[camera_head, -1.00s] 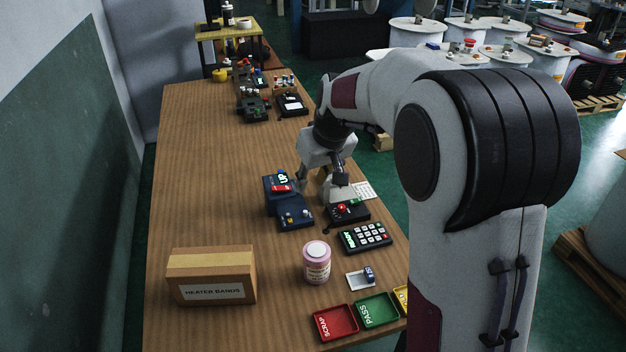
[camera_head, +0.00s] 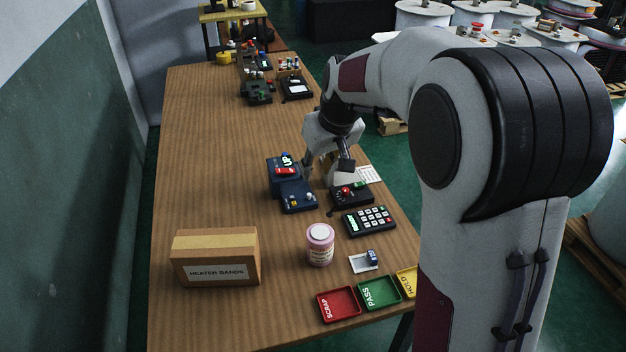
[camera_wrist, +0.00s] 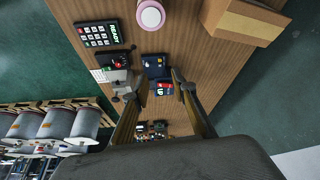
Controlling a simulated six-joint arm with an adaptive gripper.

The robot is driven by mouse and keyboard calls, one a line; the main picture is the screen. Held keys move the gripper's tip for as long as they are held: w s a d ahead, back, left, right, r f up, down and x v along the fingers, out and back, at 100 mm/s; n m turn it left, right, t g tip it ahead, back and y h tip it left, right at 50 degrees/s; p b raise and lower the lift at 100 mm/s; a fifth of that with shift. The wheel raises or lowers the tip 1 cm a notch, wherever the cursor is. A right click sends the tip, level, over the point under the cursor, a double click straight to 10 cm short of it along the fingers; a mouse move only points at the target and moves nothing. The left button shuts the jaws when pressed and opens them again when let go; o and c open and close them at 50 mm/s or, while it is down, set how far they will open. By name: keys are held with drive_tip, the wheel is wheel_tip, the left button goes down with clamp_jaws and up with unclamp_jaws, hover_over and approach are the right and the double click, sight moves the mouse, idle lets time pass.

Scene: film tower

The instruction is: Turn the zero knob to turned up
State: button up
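A dark blue two-level instrument (camera_head: 279,184) stands near the table's right side. Its raised back part carries a lit display reading "UP" (camera_head: 286,159) and a red part (camera_head: 285,171). Its low front panel has small pale knobs (camera_head: 309,197); I cannot tell which is the zero knob or how it is set. My gripper (camera_head: 326,167) is above and just right of the instrument. In the wrist view, the fingers of my gripper (camera_wrist: 159,80) are spread and empty, with the blue instrument (camera_wrist: 153,62) beyond and between them, apparently untouched.
A black box with a red knob (camera_head: 346,190) and a grey upright part stands close right of the instrument. A keypad (camera_head: 369,220), a pink jar (camera_head: 320,245), a carton (camera_head: 215,258) and coloured trays (camera_head: 380,291) lie nearer. The table's left middle is clear.

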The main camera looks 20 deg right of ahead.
wheel_tip(320, 180, down, 6)
drive_tip(key=w+g, duration=0.1)
drive_tip(key=w, duration=0.1)
drive_tip(key=n+t, duration=0.1)
approach(309, 194)
drive_tip(key=shift+f, duration=0.1)
idle(0.4)
drive_tip(key=shift+x, duration=3.8)
clamp_jaws()
